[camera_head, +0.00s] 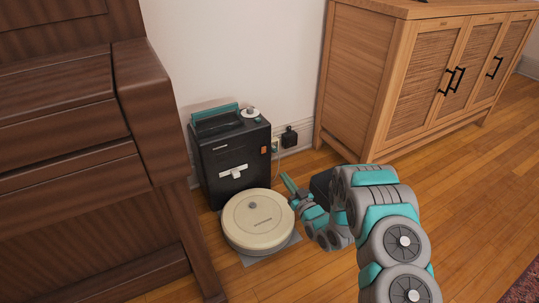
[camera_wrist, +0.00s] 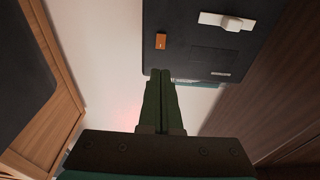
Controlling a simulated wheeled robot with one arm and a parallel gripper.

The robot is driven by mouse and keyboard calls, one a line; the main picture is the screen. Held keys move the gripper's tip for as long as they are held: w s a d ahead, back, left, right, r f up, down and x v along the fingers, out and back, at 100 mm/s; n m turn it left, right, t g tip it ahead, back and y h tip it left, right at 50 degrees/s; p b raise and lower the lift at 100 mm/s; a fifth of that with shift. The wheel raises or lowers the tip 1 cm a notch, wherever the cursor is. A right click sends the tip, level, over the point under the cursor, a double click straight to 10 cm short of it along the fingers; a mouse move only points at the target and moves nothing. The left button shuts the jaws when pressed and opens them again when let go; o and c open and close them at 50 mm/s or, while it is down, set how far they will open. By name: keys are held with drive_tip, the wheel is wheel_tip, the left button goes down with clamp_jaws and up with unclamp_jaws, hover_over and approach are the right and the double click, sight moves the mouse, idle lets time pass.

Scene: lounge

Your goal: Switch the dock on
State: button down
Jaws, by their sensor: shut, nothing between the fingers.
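The dock (camera_head: 235,155) is a black tower against the wall, with an orange switch (camera_head: 264,150) at the right of its front and a white handle-like piece (camera_head: 234,172) lower down. In the wrist view the dock's dark face (camera_wrist: 200,52) fills the upper middle and appears upside down, with the orange switch (camera_wrist: 161,41) and the white piece (camera_wrist: 228,21). My gripper (camera_head: 288,181) is in front and to the right of the dock. In the wrist view my gripper (camera_wrist: 160,74) is shut and empty, fingertips pointing toward the switch. Contact is not visible. The switch's position cannot be told.
A round cream robot vacuum (camera_head: 258,221) sits on the floor before the dock. A dark wooden piano-like piece (camera_head: 85,150) stands close on the left. A wooden cabinet (camera_head: 365,80) stands right. A black plug (camera_head: 289,138) is in the wall socket.

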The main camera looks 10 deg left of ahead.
sight(264, 149)
drive_tip(key=b+x, duration=0.1)
drive_tip(key=x, duration=1.3)
